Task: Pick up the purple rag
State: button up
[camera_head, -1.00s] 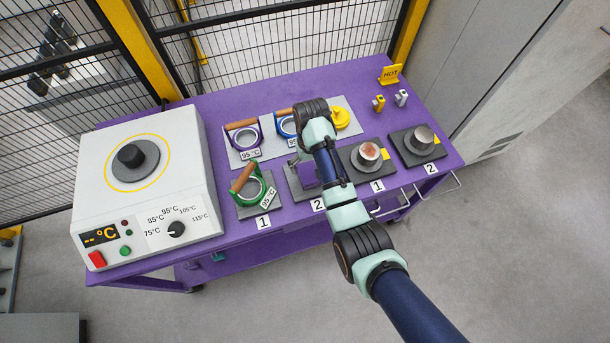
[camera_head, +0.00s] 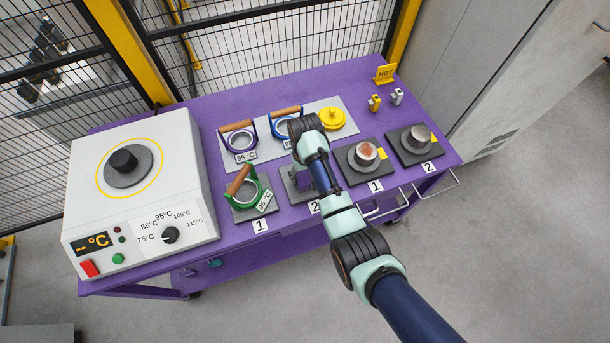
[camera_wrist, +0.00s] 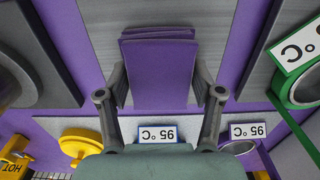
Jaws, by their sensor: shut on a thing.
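The purple rag (camera_wrist: 160,65) is a folded, layered purple cloth. In the wrist view it sits between the two fingers of my gripper (camera_wrist: 162,85), which are shut on it from both sides. A grey plate (camera_wrist: 112,40) is behind it. In the head view, the rag (camera_head: 304,181) shows as a small purple patch over the grey plate above label 2, partly hidden by my wrist. I cannot tell whether it touches the plate.
A green ring holder (camera_head: 245,188) stands left of the rag, and a metal cup (camera_head: 366,153) on a plate stands right. Purple (camera_head: 239,138) and blue (camera_head: 283,122) holders and a yellow lid (camera_head: 332,118) are behind. A white heater (camera_head: 140,185) fills the table's left end.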

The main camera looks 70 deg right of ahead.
jog(key=shift+r, duration=0.15)
notch_tip(320, 180, up, 20)
jog(key=p, duration=1.1)
